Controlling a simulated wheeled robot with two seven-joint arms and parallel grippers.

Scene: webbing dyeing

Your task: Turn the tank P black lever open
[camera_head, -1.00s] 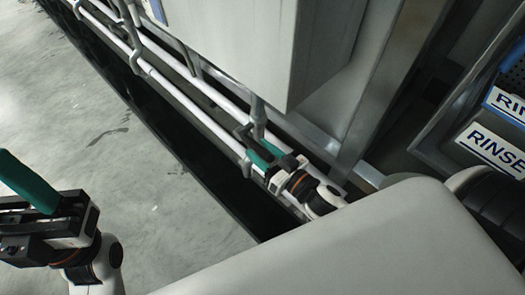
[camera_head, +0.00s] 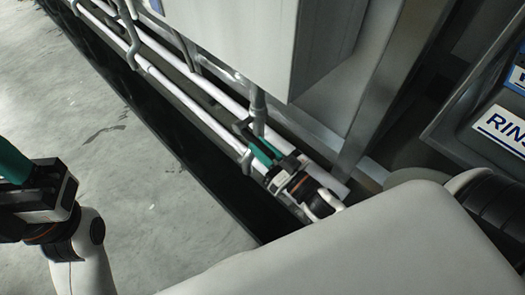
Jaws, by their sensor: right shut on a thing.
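My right gripper (camera_head: 259,150), with green fingers, is low by the white pipes, just under the grey tank (camera_head: 235,35). Its fingers are close together on a small dark lever (camera_head: 240,128) at the pipe below the tank's drop pipe (camera_head: 257,108). The fingers hide part of the lever, so its exact angle is hard to tell. No label for tank P shows. My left gripper (camera_head: 12,163) is at the left edge, away from the pipes. Its fingertips are cut off by the frame.
Two long white pipes (camera_head: 188,100) run diagonally beneath the tank, with other drop pipes further up. A metal frame post (camera_head: 375,95) stands right of the tank. Open grey floor (camera_head: 130,190) lies left.

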